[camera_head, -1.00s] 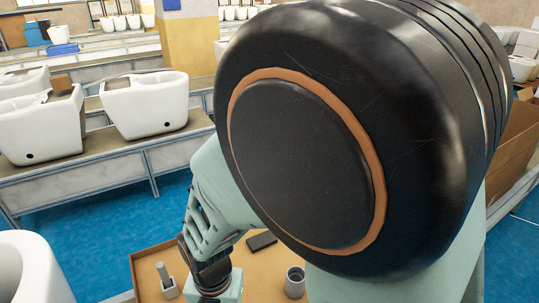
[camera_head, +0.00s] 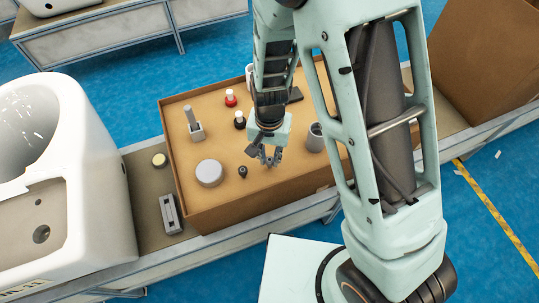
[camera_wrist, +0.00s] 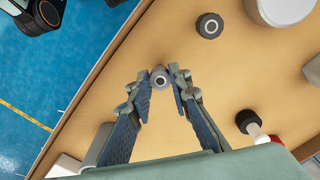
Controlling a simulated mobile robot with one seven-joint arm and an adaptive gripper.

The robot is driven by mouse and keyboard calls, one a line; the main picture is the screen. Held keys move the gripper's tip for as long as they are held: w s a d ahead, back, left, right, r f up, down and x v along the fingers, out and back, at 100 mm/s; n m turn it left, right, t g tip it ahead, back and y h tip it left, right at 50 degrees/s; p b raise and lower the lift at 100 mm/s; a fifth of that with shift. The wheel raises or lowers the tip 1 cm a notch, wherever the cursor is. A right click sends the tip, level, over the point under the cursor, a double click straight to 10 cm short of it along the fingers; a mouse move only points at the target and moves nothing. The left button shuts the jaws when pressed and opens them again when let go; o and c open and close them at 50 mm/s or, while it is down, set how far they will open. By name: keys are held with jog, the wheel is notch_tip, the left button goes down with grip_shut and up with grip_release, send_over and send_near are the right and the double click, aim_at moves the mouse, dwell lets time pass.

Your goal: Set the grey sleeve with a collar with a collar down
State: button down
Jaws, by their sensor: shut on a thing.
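The grey sleeve with a collar (camera_wrist: 159,78) is a small grey cylinder with a ringed round end. In the wrist view it sits between the tips of my gripper (camera_wrist: 162,80), which is shut on it. In the head view my gripper (camera_head: 266,156) points down over the cardboard box (camera_head: 262,205). There the sleeve is too small and covered to make out clearly. I cannot tell whether its lower end touches the brown surface.
On the box are a dark knob (camera_head: 242,172), a pale round disc (camera_head: 209,173), a black-capped bottle (camera_head: 240,120), a red bottle (camera_head: 231,98), a grey holder (camera_head: 196,130) and a grey cup (camera_head: 315,138). Bare surface lies around the fingertips.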

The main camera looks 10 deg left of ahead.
aim_at(270, 160)
jog(key=shift+f, duration=0.15)
jog(key=c, duration=1.8)
grip_release()
jog(key=shift+r, duration=0.2)
notch_tip(270, 160, up, 12)
jog(key=p, duration=0.2)
